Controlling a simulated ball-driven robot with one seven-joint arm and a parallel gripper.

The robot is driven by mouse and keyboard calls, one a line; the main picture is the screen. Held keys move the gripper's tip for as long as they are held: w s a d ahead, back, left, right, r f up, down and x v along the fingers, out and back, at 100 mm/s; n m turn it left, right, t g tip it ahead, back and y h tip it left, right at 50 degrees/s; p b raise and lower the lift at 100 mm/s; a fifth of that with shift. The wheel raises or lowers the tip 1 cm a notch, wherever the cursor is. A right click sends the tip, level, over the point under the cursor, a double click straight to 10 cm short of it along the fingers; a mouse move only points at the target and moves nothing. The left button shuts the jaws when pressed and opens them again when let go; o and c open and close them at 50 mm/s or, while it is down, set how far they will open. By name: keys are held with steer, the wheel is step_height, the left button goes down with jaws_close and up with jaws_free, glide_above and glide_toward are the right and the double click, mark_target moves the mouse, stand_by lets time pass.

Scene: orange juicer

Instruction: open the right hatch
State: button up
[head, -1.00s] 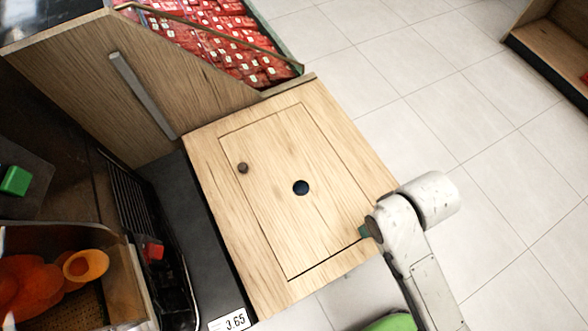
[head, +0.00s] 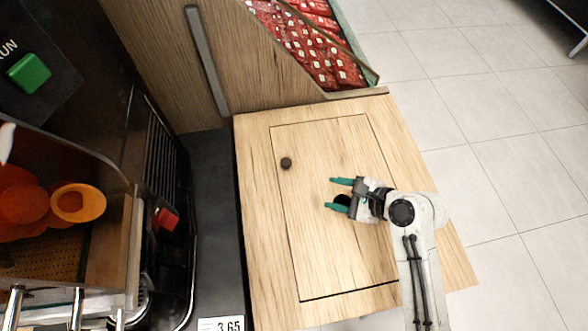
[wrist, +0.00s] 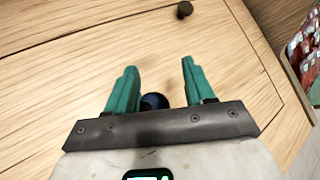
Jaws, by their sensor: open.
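The right hatch (head: 318,240) is a rectangular wooden panel set flush in a wooden counter top, and it looks closed. Its small dark round knob (head: 286,163) sits near the upper left corner; the knob also shows at the top of the wrist view (wrist: 184,9). A dark round hole (wrist: 154,101) in the panel shows between my fingers in the wrist view and is mostly covered by my gripper in the head view. My gripper (head: 334,193) is over the middle of the hatch, its teal fingers apart and empty, pointing left, short of the knob.
A black machine with a green button (head: 29,73), a red knob (head: 166,218) and orange halves (head: 78,203) stands at left. A wooden panel with a grey bar handle (head: 206,60) and a bin of red packages (head: 318,45) are behind. Tiled floor is free at right.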

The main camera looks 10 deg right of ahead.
mark_target(287, 162)
steer(key=w+m, duration=0.1)
steer(key=m, duration=0.1)
steer(key=w+a+m+t+y+b, duration=0.1)
steer(key=w+m, duration=0.1)
steer(key=w+a+m+t, duration=0.1)
steer(key=w+m, duration=0.1)
steer(key=shift+w+r+m+y+b, duration=0.2)
steer(key=shift+m+y+b, duration=0.1)
steer(key=shift+y+b, duration=0.1)
steer(key=b+x, duration=0.1)
steer(key=x, duration=0.9)
steer(key=shift+w+a+f, duration=0.1)
steer(key=shift+a+f, duration=0.05)
steer(key=shift+a, duration=0.05)
jaws_close()
